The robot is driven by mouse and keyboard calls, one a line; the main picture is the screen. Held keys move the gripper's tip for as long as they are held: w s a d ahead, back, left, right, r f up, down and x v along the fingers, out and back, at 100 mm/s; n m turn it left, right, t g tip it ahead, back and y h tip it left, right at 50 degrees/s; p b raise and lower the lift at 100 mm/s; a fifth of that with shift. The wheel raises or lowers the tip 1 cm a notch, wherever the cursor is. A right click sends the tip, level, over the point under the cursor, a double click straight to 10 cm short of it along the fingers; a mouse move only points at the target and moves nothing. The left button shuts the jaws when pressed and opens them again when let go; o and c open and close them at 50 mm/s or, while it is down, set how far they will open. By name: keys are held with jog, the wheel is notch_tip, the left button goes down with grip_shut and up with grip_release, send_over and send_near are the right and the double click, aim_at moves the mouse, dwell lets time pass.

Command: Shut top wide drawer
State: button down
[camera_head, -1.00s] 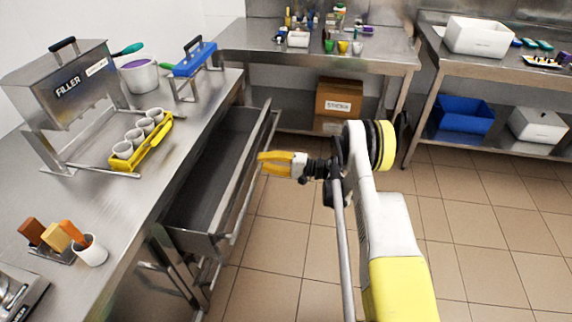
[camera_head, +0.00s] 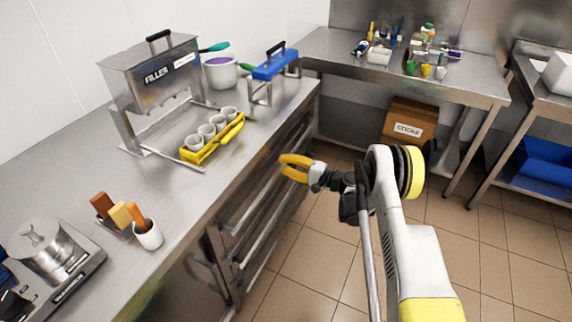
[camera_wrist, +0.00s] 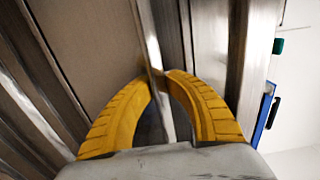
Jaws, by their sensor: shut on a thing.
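The top wide drawer (camera_head: 258,184) is the uppermost steel drawer under the left counter. In the head view its front lies in or close to the cabinet face, and its inside no longer shows. My gripper (camera_head: 283,167) is at the far half of the drawer front. In the wrist view its yellow fingers (camera_wrist: 160,78) curve around a thin steel handle bar (camera_wrist: 150,38) and meet at the tips. The fingers are shut on this bar. Whether a small gap is left behind the drawer front cannot be told.
The counter (camera_head: 180,195) above holds the filler (camera_head: 155,75), a yellow tray (camera_head: 215,140) with white cups, and a white utensil cup (camera_head: 148,236). More drawers lie below. A back table (camera_head: 450,82) stands beyond. The tiled floor (camera_head: 330,240) to the right is clear.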

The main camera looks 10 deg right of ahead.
jog(key=c, duration=1.3)
grip_release()
jog(key=shift+c, duration=0.2)
jog(key=shift+d, duration=0.1)
jog(key=v, duration=1.2)
